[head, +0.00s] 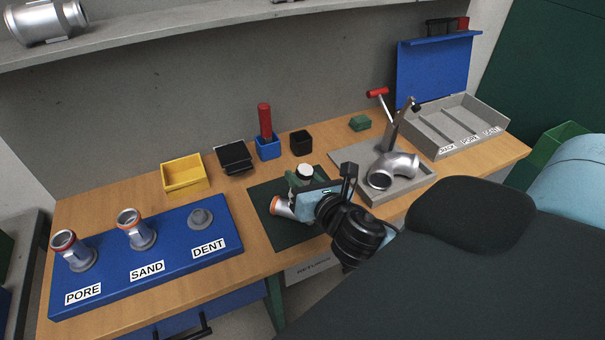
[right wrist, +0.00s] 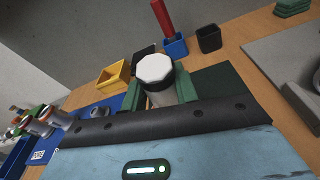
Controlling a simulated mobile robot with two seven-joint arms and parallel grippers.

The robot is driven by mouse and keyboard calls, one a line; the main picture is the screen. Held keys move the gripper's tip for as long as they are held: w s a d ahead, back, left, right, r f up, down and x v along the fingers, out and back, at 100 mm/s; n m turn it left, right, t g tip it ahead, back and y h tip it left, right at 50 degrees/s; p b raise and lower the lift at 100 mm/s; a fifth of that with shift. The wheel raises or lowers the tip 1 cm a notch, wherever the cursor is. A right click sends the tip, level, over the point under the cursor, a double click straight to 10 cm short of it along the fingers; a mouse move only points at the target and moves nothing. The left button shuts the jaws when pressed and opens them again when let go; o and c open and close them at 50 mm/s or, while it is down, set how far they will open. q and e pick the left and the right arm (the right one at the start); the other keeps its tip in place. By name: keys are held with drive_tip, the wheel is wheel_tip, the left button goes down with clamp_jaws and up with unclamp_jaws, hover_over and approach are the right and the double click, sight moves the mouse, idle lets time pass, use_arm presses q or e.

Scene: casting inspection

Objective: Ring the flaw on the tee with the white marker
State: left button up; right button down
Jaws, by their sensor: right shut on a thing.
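My right gripper (head: 304,184) is shut on the white marker (head: 305,170), over the dark green mat (head: 267,191). In the right wrist view the marker's pale, many-sided end (right wrist: 155,70) stands up between the green fingers, with a dark band and grey body below. Its lower end is hidden. The tee (head: 281,207) lies on the mat beside and under the gripper; only a metal end with an orange rim shows. The gripper hides most of it, and I see no flaw. I cannot tell whether marker and tee touch. My left gripper is not in view.
A blue board (head: 186,252) labelled PORE, SAND, DENT holds sample fittings at the left. Behind the mat stand a yellow bin (head: 184,183), a blue cup (head: 268,152) with a red marker, and a black cup (head: 301,147). A grey tray (head: 378,196) with a pipe elbow is at the right.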

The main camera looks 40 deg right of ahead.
sight(302, 168)
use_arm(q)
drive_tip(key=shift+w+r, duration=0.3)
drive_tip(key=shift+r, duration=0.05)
use_arm(e)
drive_tip(key=shift+f, duration=0.2)
idle(1.0)
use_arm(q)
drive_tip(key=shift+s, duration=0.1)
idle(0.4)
use_arm(e)
drive_tip(key=shift+r+p, duration=0.5)
drive_tip(key=shift+p, duration=0.15)
drive_tip(key=shift+r+p, duration=0.75)
drive_tip(key=shift+r, duration=0.25)
drive_tip(key=shift+r+p, duration=1)
drive_tip(key=shift+r, duration=0.05)
drive_tip(key=shift+r+p, duration=0.75)
drive_tip(key=shift+r, duration=0.45)
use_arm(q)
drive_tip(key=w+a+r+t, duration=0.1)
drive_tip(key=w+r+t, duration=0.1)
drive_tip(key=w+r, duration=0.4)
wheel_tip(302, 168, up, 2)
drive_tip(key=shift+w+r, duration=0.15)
use_arm(e)
drive_tip(key=shift+f, duration=0.1)
